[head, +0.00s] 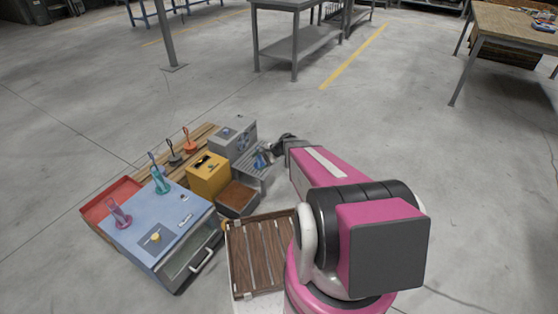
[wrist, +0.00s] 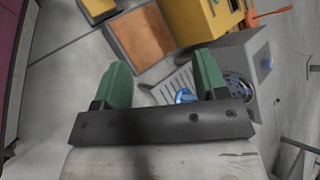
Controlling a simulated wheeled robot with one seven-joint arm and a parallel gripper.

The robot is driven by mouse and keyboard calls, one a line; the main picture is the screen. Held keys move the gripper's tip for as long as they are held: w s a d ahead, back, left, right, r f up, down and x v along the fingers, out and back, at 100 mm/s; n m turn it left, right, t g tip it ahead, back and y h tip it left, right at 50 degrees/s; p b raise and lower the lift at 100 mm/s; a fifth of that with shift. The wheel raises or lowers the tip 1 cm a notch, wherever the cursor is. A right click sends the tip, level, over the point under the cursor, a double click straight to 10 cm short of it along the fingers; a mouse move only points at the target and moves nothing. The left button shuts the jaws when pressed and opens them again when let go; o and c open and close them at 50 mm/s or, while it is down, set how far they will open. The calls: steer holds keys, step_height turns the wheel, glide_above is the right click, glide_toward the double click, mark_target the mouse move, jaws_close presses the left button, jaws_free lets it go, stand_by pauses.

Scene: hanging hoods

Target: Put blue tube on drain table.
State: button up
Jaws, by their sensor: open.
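A blue tube (head: 261,160), small and partly hidden, appears to lie on the grey slatted drain table (head: 250,174). The wrist view shows a blue piece (wrist: 185,96) on the slats (wrist: 172,86), beyond the gripper's dark crossbar. My gripper (head: 277,143) is open, with its two green fingers spread apart in the wrist view (wrist: 163,72). Nothing is held between them. In the head view it is just above and beside the drain table, at its upper right. Whether a finger touches the tube cannot be told.
A grey box (head: 234,137) and a yellow box (head: 207,175) stand beside the drain table. A blue-topped cabinet (head: 155,225) carries a teal item (head: 160,181) and a purple one (head: 119,216). A brown slatted tray (head: 262,255) is nearer. Open floor lies to the right.

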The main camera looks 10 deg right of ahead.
steer(key=s+d+r+n+g+h, duration=0.1)
steer(key=s+d+r+n+h, duration=0.1)
steer(key=s+r+n+h, duration=0.3)
steer(key=s+d+r+n+h, duration=0.3)
steer(key=s+r+n+h, duration=0.2)
steer(key=s+r, duration=0.5)
steer(key=shift+s+d+r+n+g, duration=0.2)
steer(key=shift+s+d+n+g, duration=0.15)
steer(key=shift+s, duration=0.9)
steer(key=shift+a, duration=0.1)
